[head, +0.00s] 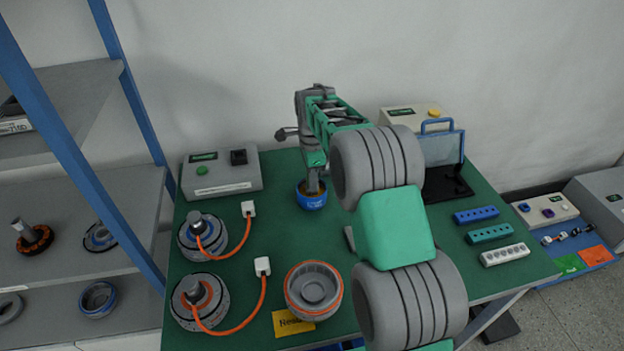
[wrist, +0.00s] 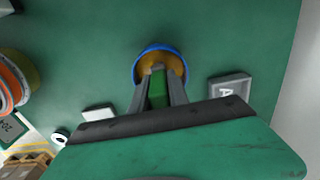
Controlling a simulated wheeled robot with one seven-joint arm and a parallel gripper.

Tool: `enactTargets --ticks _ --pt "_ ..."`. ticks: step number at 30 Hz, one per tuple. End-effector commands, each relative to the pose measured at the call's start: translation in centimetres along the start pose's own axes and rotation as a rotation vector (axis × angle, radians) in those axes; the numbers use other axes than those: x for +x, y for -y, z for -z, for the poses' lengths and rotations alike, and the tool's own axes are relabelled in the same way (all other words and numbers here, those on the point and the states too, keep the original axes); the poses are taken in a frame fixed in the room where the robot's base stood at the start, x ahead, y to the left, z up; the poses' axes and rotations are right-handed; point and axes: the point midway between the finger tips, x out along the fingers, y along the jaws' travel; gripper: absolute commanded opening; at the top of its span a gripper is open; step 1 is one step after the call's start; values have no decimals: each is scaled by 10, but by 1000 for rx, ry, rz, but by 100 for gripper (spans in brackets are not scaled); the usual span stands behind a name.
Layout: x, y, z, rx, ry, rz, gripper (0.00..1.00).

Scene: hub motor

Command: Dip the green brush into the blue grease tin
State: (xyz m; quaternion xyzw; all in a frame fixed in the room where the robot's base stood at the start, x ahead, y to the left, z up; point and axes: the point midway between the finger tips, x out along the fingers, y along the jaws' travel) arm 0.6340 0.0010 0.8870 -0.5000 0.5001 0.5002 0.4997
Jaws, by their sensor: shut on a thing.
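The blue grease tin (head: 311,201) stands on the green table, near its back middle. It is round and open, with yellow-brown grease inside. In the wrist view the tin (wrist: 146,50) shows its blue rim just beyond the fingertips. My gripper (wrist: 158,84) is shut on the green brush (wrist: 157,90), whose green handle shows between the fingers. The brush's lower end is over or in the tin; the fingers hide it, so I cannot tell how deep it is. In the head view my gripper (head: 313,180) is directly above the tin.
Two motors (head: 202,238) with orange cables stand at the left, near a grey box (head: 221,174). An open round housing (head: 313,290) is at the front. Blue, green and white strips (head: 489,233) lie right. A small grey block (wrist: 230,88) sits beside the tin.

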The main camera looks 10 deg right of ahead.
Motion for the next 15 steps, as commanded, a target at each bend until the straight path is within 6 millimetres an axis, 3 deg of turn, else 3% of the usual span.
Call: enactTargets --ticks 15 --pt "-42 0 0 0 0 1 0"
